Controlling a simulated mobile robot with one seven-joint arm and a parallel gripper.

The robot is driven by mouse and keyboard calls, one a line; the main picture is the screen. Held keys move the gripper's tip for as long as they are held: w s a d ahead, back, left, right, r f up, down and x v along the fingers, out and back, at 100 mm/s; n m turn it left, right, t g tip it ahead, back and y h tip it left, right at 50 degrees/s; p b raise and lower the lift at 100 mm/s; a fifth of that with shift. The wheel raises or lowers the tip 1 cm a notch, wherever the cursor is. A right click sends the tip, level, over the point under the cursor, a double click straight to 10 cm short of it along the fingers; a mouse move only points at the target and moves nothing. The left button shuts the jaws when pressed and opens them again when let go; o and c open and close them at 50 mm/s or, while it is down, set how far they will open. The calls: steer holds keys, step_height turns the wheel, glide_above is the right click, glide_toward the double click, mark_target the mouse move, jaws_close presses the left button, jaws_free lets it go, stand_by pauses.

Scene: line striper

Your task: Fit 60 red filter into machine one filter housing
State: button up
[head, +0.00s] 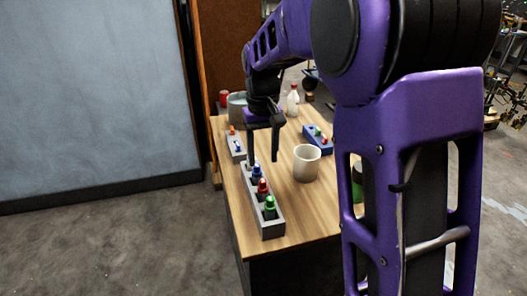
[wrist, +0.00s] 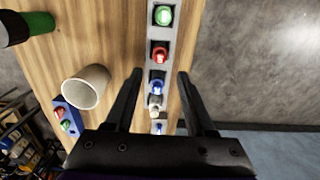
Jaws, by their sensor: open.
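A red-topped filter (head: 263,187) stands upright in a long grey holder (head: 267,230) between a green one and a blue one. It also shows in the wrist view (wrist: 158,54). Another small red piece (head: 318,131) sits in a blue holder (head: 319,146) across the table. Number markings are too small to read, and I cannot tell which holder is the machine one housing. My gripper (head: 263,158) is open and empty above the rear part of the grey holder. In the wrist view its fingertips (wrist: 159,77) lie either side of the row, near the blue-topped piece (wrist: 157,84).
A white cup (head: 307,163) stands to the right. A second grey holder (head: 235,147) with orange and blue pieces lies behind. A white bottle (head: 293,102) stands at the back. Bare wood lies beside the grey holder.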

mark_target(263, 181)
step_height(263, 181, down, 7)
steer(key=b, duration=0.4)
steer(key=shift+f, duration=0.2)
stand_by(0.7)
jaws_close()
